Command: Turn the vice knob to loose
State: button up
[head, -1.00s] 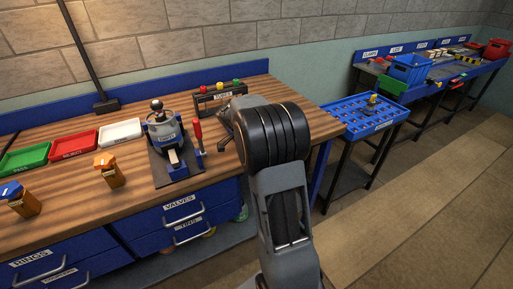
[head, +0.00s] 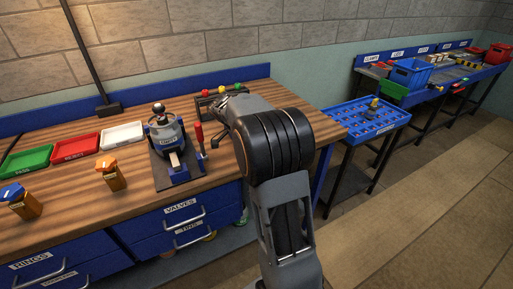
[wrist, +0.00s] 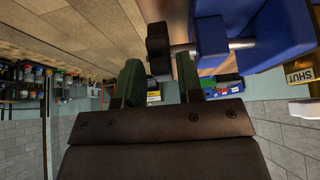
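In the wrist view a dark knob (wrist: 157,47) sits on a short grey shaft from a blue block (wrist: 265,38), which I take for the vice. A yellow plate reading SHUT (wrist: 300,74) is at the right. My gripper (wrist: 159,72) is open and empty; the knob shows in the gap between its two dark green fingertips. I cannot tell whether they touch it. In the head view the blue vice part (head: 180,176) is at the front of a dark plate on the bench, beside a grey pot-like body (head: 165,138).
A red-handled lever (head: 199,134) rises just left of my gripper. A black stand with coloured knobs (head: 222,88) is behind my arm. A blue rack table (head: 361,122) stands right.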

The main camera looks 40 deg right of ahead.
jog(key=shift+v, duration=1.55)
